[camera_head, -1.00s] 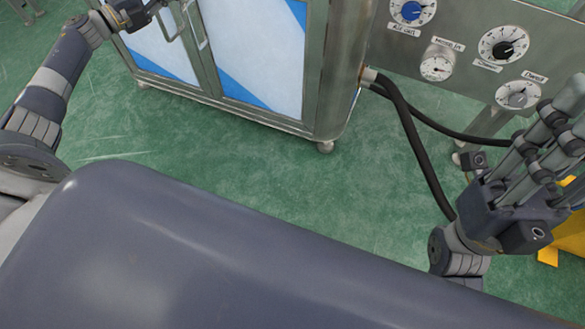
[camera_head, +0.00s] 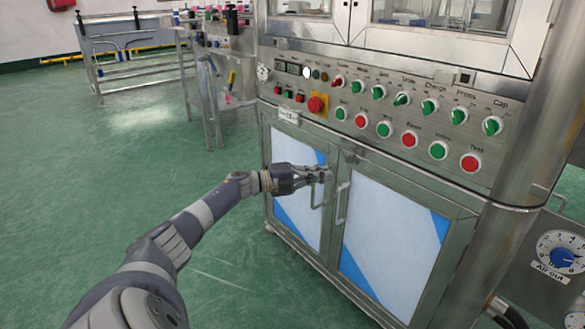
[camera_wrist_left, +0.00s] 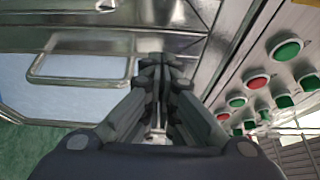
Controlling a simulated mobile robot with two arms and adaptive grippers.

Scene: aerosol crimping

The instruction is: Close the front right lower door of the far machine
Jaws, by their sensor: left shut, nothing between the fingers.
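The machine's front has two lower doors with pale windows and blue corners. The front right lower door (camera_head: 395,243) looks flush or nearly so with the frame; I cannot tell a small gap. Its handle (camera_head: 342,203) is beside the handle of the left lower door (camera_head: 318,193). My left gripper (camera_head: 327,174) is shut and empty, at the tops of the two handles, close to the door fronts; contact cannot be told. In the left wrist view its fingers (camera_wrist_left: 162,66) are together, with a metal loop handle (camera_wrist_left: 80,66) to their left. My right gripper is out of view.
A control panel (camera_head: 390,115) with red and green buttons and knobs sits just above the doors. A dial plate (camera_head: 560,260) is at the lower right. A metal workbench (camera_head: 140,50) stands at the back left. Green floor is free at left.

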